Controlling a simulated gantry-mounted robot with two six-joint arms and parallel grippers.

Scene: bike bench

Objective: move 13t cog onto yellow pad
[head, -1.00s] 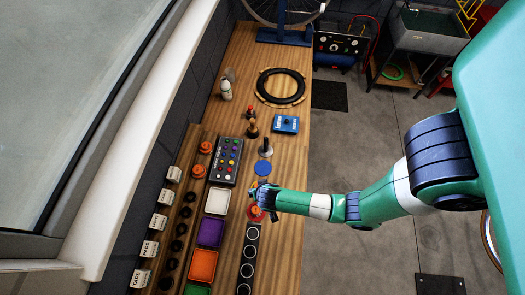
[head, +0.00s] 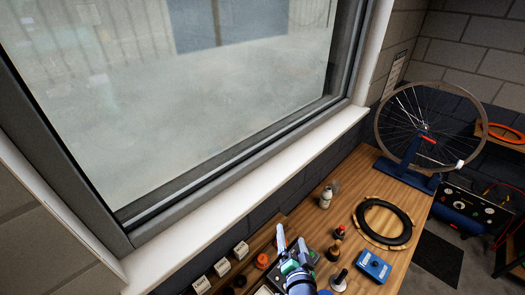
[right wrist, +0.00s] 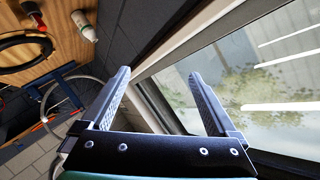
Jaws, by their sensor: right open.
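I cannot make out the 13t cog or the yellow pad in either view now. My right gripper (head: 291,244) is raised at the bottom middle of the head view, over the window side of the bench. In the right wrist view its two fingers (right wrist: 160,98) stand wide apart with nothing between them, the window and sill behind. It hides part of a dark button panel (head: 314,258). My left gripper is in neither view.
White label blocks (head: 221,267) line the wall side. A wheel (head: 382,128) stands at the far end. The window (head: 200,90) borders the bench.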

